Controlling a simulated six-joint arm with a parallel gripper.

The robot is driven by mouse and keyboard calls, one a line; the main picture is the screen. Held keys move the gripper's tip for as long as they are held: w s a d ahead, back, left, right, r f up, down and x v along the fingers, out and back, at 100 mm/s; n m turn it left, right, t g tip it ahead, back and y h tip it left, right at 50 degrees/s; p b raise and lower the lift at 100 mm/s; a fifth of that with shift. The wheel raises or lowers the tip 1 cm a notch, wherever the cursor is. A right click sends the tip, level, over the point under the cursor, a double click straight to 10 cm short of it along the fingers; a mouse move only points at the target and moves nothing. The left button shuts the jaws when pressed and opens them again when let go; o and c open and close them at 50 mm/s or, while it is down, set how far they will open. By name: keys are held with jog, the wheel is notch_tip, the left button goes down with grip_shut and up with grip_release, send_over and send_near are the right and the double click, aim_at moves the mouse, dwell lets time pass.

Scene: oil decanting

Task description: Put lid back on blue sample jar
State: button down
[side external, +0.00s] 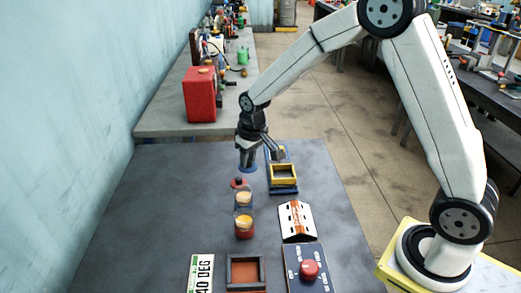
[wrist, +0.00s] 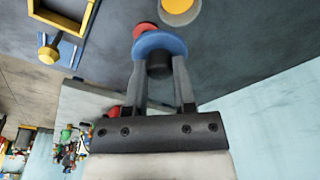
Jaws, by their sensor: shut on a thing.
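My gripper (side external: 247,158) is shut on the dark knob of a blue lid and holds the lid level above the table. The blue lid (side external: 248,169) hangs just behind the jars; in the wrist view the lid (wrist: 153,44) sits beyond my fingertips (wrist: 160,68). A glass jar with tan-orange contents (side external: 244,199) stands upright nearer the camera, apart from the lid. A second jar with red-orange contents (side external: 244,229) stands in front of it. I cannot tell which jar is the blue one. One round yellow-orange jar opening (wrist: 180,7) shows at the wrist view's top edge.
A red lid with a dark knob (side external: 239,183) is beside the nearer-to-gripper jar. A white-orange wedge (side external: 297,218), red-knob panel (side external: 291,279), framed brown tray (side external: 246,272) and sign (side external: 201,272) lie in front. The left table is clear.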

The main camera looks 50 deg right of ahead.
aim_at(242, 190)
jog(key=a, duration=0.2)
jog(key=shift+s+a+r, duration=0.1)
jog(key=shift+s+a, duration=0.1)
jog(key=shift+a, duration=0.15)
jog(key=shift+f, duration=3.2)
jog(key=shift+f, duration=0.2)
grip_release()
dwell(0.6)
jog(key=shift+r, duration=0.15)
jog(key=shift+r, duration=3.4)
